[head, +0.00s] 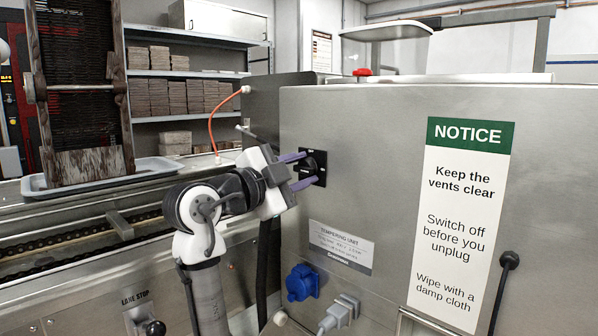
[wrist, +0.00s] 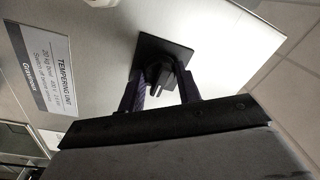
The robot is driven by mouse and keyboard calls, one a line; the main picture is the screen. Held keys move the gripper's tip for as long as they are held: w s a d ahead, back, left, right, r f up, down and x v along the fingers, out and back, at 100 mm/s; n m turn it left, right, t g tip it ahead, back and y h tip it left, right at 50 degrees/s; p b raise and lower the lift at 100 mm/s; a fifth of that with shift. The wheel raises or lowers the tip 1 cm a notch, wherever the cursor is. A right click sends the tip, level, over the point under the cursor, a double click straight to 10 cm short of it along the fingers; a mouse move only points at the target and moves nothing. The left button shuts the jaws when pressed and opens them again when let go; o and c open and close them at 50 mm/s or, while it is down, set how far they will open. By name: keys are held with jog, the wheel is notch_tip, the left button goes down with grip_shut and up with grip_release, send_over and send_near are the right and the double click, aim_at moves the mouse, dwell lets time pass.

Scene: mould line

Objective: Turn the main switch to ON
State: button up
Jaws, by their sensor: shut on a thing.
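The main switch (head: 314,164) is a black rotary knob on a black square plate, on the steel side of the tempering unit. It also shows in the wrist view (wrist: 162,76), with its plate (wrist: 160,48) behind it. My gripper (head: 303,170) reaches it from the left in the head view, with one purple finger above and one below the knob. In the wrist view my gripper (wrist: 162,88) has a finger on each side of the knob and is shut on it. The ON and OFF marks are too small to read.
A blue socket (head: 301,282) and a grey plug (head: 340,313) sit below the switch. A rating label (head: 341,247) and a notice sign (head: 461,215) are on the panel. A black lever (head: 505,285) stands at the right. A conveyor (head: 110,235) runs at the left.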

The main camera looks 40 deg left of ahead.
jog(key=o, duration=1)
jog(key=shift+c, duration=0.2)
jog(key=shift+s, duration=0.1)
jog(key=s+a+f+b, duration=0.1)
jog(key=s+b, duration=0.1)
jog(key=s, duration=1.1)
jog(key=shift+s, duration=0.25)
